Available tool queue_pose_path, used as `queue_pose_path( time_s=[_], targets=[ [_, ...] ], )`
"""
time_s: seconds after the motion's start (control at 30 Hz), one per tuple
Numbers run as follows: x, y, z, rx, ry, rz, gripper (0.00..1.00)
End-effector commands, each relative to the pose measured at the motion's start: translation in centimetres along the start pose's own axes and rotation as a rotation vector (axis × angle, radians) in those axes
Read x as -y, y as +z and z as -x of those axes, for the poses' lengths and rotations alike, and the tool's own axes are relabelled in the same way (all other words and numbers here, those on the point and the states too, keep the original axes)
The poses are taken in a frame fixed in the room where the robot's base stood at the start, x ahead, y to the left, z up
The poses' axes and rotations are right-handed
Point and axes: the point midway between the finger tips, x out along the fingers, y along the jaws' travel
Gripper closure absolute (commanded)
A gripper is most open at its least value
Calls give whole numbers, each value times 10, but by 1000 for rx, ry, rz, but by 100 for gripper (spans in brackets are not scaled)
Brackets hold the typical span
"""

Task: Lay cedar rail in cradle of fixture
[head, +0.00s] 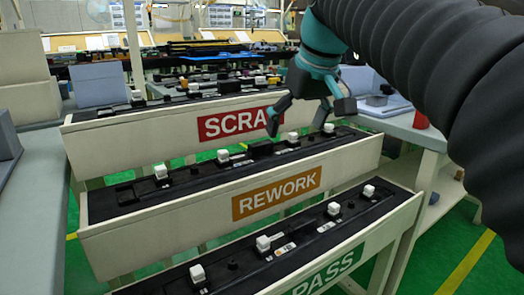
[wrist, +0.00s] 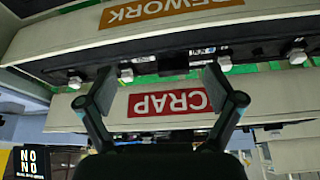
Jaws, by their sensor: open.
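My gripper (head: 308,113) is open, with its fingers spread above the rework bin, in front of the red SCRAP label. In the wrist view my gripper (wrist: 160,86) also shows open, with nothing between its fingers. I cannot pick out a cedar rail for certain; no wood-coloured rail shows. I cannot pick out a fixture with a cradle either. Dark parts with white blocks lie in the rework bin (head: 190,207), below and around my gripper. They are too small and dark to tell apart.
The scrap bin (head: 100,139) stands behind, and the pass bin (head: 325,283) stands in front. A grey table (head: 30,210) is at left. A workbench (head: 395,126) at right carries a blue tray (head: 378,108) and a red object (head: 421,120). My arm covers the upper right.

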Motion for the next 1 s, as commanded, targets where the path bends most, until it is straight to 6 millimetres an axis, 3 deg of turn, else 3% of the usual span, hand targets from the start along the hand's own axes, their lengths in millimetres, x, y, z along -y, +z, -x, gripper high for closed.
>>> queue_pose_path(
  time_s=[0.03,0.2,0.43,0.8,1.0],
  targets=[
    [3,-18,5,2,-12,27,8],
    [14,-54,18,13,-44,105,8],
    [21,-72,22,19,-63,153,8],
    [24,-70,-38,21,-63,154,8],
    [25,-70,-58,19,-63,154,8]
  ],
)
